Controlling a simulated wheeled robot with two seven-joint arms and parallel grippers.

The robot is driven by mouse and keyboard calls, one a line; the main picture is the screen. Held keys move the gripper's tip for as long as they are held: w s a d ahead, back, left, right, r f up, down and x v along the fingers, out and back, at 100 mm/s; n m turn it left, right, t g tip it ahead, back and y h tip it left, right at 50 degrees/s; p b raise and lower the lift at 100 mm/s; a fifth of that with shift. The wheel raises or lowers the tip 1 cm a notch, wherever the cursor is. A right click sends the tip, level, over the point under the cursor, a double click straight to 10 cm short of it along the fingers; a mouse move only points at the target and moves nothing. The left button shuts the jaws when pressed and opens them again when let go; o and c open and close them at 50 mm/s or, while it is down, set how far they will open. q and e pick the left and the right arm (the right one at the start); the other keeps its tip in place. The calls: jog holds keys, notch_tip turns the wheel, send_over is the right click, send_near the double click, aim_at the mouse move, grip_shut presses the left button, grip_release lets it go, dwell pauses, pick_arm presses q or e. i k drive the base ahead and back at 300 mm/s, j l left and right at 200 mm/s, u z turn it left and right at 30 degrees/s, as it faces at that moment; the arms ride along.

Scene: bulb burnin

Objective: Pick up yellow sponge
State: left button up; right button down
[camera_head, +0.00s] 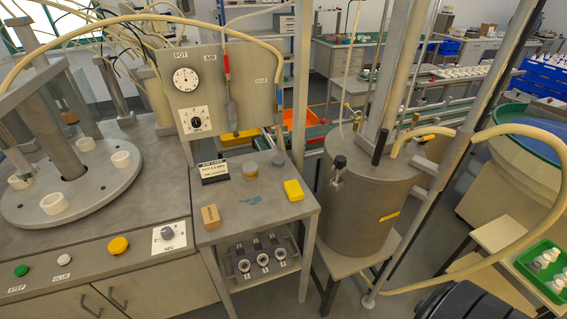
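The yellow sponge (293,190) is a small yellow block lying near the right edge of a small grey metal table (255,215). Its upper side is uncovered and nothing touches it from above. Neither of my grippers can be made out in the head view. A dark ribbed part at the bottom right edge may belong to my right arm, but no fingers show there.
A gauge panel (222,90) rises behind. A large metal tank (365,205) with hoses stands close right; a machine with a turntable (100,185) stands left.

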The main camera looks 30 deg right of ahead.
aim_at(295, 193)
jog(key=z, duration=1)
